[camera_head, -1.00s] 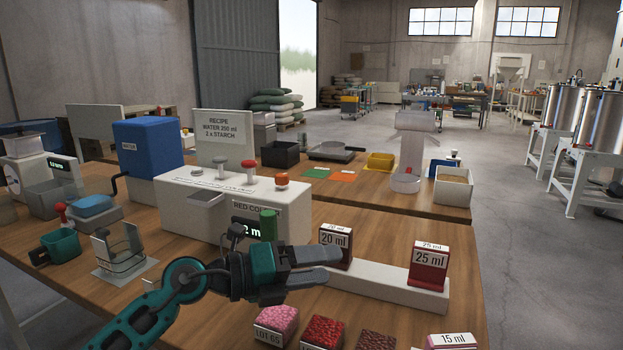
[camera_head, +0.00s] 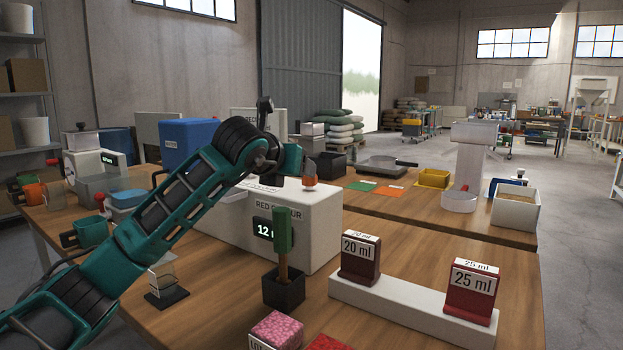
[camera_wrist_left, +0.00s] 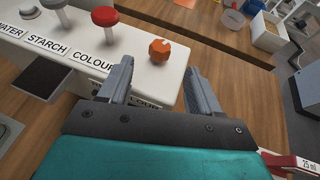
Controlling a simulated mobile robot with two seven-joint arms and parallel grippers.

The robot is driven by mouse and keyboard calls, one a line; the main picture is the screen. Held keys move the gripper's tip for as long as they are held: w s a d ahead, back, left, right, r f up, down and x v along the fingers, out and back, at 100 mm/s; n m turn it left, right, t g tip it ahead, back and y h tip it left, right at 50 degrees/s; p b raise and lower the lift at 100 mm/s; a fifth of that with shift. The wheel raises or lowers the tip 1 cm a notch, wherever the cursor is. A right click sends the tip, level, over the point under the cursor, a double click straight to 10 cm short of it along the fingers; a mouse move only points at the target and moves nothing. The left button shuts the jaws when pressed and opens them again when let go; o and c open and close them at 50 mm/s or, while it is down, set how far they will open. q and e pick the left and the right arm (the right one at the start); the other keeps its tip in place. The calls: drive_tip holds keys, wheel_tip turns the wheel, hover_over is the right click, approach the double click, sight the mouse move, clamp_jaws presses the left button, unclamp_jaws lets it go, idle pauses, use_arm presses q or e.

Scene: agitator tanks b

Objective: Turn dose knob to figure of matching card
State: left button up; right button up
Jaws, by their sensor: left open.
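The orange dose knob (camera_head: 310,179) sits on top of the white dispenser (camera_head: 318,222), at its right end. In the left wrist view the knob (camera_wrist_left: 160,50) shows just beyond my fingertips, between their lines. My left gripper (camera_wrist_left: 160,72) is open and empty; in the head view its teal body hides part of the dispenser top. The display (camera_head: 265,231) reads 12, with its unit partly hidden. A red 20 ml card (camera_head: 361,256) and a red 25 ml card (camera_head: 471,291) stand on a white rail (camera_head: 400,305).
A green-handled tool (camera_head: 284,230) stands in a black box (camera_head: 284,290) before the dispenser. A pink sample block (camera_head: 276,329) lies at the front. In the wrist view a red knob (camera_wrist_left: 104,17) stands left of the orange one.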

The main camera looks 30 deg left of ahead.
sight(309, 180)
use_arm(q)
drive_tip(key=x, duration=1)
drive_tip(key=shift+d, duration=0.1)
drive_tip(key=c, duration=1)
drive_tip(key=shift+o, duration=0.2)
